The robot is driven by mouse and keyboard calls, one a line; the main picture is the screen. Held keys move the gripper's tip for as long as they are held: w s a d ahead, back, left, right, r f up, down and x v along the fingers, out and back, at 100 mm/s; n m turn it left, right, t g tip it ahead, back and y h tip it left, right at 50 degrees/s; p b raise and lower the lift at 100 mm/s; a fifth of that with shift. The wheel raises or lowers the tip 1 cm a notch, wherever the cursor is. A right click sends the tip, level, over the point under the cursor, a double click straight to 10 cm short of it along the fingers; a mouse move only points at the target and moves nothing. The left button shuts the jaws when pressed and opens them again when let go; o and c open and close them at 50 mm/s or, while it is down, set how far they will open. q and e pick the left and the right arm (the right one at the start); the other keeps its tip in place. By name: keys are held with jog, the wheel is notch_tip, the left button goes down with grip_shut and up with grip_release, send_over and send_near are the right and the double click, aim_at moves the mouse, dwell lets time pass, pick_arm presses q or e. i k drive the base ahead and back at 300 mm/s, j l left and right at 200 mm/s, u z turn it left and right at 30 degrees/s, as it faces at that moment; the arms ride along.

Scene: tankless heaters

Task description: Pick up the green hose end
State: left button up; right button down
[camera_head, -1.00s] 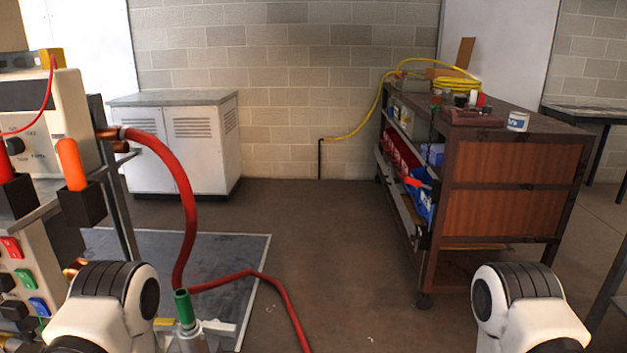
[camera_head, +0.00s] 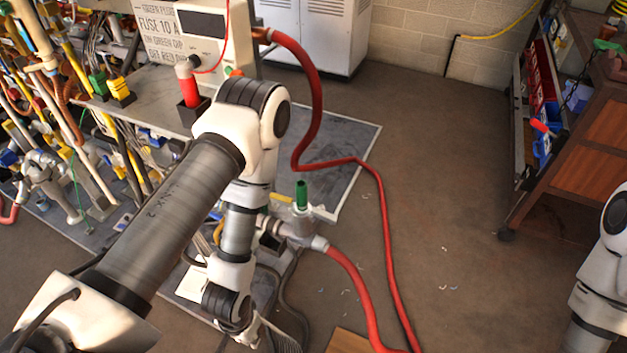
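The green hose end (camera_head: 301,195) is a short green tube standing upright on a grey metal fitting, right of my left forearm. A red hose (camera_head: 355,285) runs from the fitting's lower right side toward the bottom edge. My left arm comes in from the lower left and bends down at the elbow; its wrist reaches the bottom edge, left of and below the green end. No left gripper fingers can be made out. My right arm shows only at the right edge, and its gripper is outside the picture. Nothing is seen touching the green end.
Another red hose (camera_head: 312,110) loops from the beige heater unit (camera_head: 203,28) down across the grey mat (camera_head: 345,150). Cluttered pipes and valves fill the left. A brown workbench (camera_head: 595,140) stands at right. The floor (camera_head: 450,200) between is mostly clear, with small scraps.

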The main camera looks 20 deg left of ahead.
aim_at(302, 206)
jog(key=i+u, duration=0.3)
jog(key=i, duration=0.15)
jog(key=i+l+u, duration=0.15)
jog(key=i+u, duration=0.15)
jog(key=i, duration=0.1)
